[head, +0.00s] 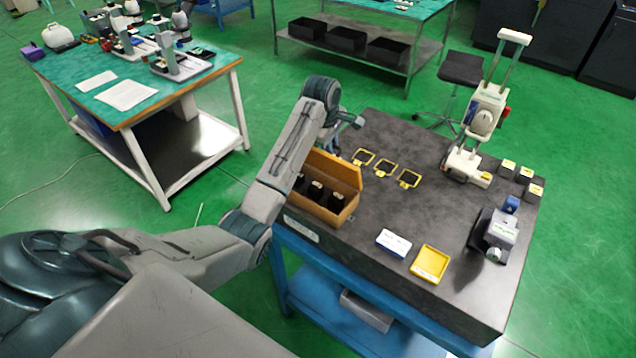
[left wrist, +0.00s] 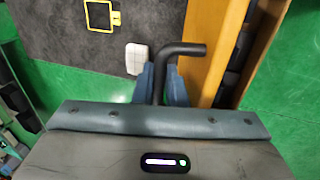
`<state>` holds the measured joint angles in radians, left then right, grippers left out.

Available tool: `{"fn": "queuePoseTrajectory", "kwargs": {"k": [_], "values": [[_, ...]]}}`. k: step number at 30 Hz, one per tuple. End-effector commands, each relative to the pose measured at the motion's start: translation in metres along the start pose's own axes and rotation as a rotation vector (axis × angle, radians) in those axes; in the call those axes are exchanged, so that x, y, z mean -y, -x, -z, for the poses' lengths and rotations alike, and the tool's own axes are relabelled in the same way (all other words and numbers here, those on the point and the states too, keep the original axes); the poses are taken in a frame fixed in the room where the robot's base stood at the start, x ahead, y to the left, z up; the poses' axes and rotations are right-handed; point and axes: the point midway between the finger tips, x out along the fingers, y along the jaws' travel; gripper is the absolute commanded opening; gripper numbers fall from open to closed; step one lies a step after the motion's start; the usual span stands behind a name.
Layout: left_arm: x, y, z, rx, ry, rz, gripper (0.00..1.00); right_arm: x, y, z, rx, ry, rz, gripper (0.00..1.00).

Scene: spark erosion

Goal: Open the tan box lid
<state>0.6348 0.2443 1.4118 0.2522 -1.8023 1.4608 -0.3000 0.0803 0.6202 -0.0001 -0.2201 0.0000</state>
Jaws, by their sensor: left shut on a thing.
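The tan box (head: 318,208) stands at the left edge of the dark table. Its lid (head: 335,170) is raised on the far side, and dark upright items show inside. In the left wrist view the tan wood (left wrist: 206,50) shows as a long panel beside my fingers. My left gripper (left wrist: 160,82) is shut on a dark bent handle (left wrist: 182,48), whose free end reaches over to the panel. My right gripper is not in view.
Several yellow frames (head: 385,168) lie right of the box. A white label block (head: 394,242) and a yellow tray (head: 430,263) lie near the front. A white instrument (head: 482,115) and a grey device (head: 497,232) stand at the right. The table's middle is clear.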

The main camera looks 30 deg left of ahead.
Motion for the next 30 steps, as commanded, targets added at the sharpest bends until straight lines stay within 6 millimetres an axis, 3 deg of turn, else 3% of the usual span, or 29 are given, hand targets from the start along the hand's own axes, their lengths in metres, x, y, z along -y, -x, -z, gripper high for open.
{"fn": "queuePoseTrajectory", "kwargs": {"k": [30], "values": [[-0.026, -0.016, 0.0, -0.001, 0.0, -0.001, 0.0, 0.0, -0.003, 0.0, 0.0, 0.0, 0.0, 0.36]]}}
